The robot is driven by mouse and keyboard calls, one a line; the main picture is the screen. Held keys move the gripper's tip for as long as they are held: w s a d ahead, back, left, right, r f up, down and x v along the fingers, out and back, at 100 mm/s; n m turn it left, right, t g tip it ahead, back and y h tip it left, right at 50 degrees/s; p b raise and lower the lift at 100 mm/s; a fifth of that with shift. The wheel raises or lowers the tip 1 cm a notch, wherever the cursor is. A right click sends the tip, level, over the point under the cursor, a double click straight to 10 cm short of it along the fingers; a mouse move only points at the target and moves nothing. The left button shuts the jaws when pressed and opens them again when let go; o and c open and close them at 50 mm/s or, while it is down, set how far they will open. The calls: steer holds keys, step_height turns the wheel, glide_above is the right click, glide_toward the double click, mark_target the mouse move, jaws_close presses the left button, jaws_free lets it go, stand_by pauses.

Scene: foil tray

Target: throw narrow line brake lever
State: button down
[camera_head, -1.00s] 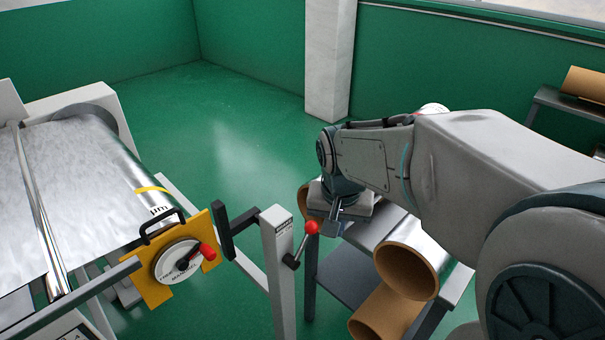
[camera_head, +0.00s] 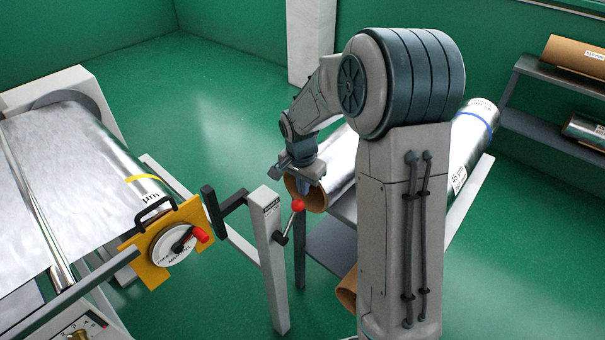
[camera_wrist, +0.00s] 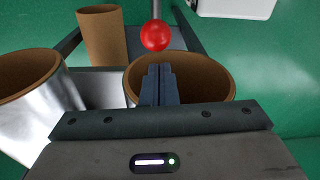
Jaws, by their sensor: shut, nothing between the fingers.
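The brake lever, a thin metal rod with a red ball knob (camera_head: 297,205), sticks up and out from the grey post (camera_head: 267,245) in the head view. In the wrist view the red knob (camera_wrist: 156,35) hangs at the top centre, just beyond my fingertips. My gripper (camera_head: 304,186) is in the head view just above the knob, pointing down. In the wrist view my gripper (camera_wrist: 160,70) has its two dark fingers together with nothing between them. The fingers and knob look close but apart; whether they touch is not certain.
A foil roll with a yellow band (camera_head: 143,178) and an orange plate with a red-handled dial (camera_head: 172,245) are left of the post. Cardboard-cored rolls (camera_wrist: 190,70) lie on a rack behind the lever. A shelf (camera_head: 555,120) stands at the right. Green floor is open behind.

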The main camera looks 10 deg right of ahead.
steer(key=shift+w+d+f, duration=0.1)
steer(key=shift+f, duration=1.75)
steer(key=shift+b, duration=0.3)
